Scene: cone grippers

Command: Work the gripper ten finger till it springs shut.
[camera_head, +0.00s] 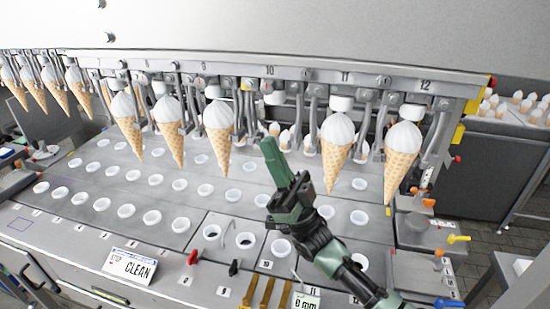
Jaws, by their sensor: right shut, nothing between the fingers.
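The cone grippers hang in a row from the metal rail (225,72). Gripper ten (268,88), near the middle, holds no cone. Its grey metal fingers hang down; whether the finger is open or sprung shut is too small to tell. My right gripper (270,145), dark green, comes up from the lower right and is shut and empty. Its tip is just below gripper ten's fingers in the picture; I cannot tell whether it touches them. My left gripper is not in view.
White-topped cones hang on both sides, at gripper nine (218,120) and gripper eleven (337,140), close to my arm. Gripper twelve's cone (403,150) hangs further right. Below lies a metal deck with white-rimmed holes. A CLEAN sign (130,266) stands at the front left.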

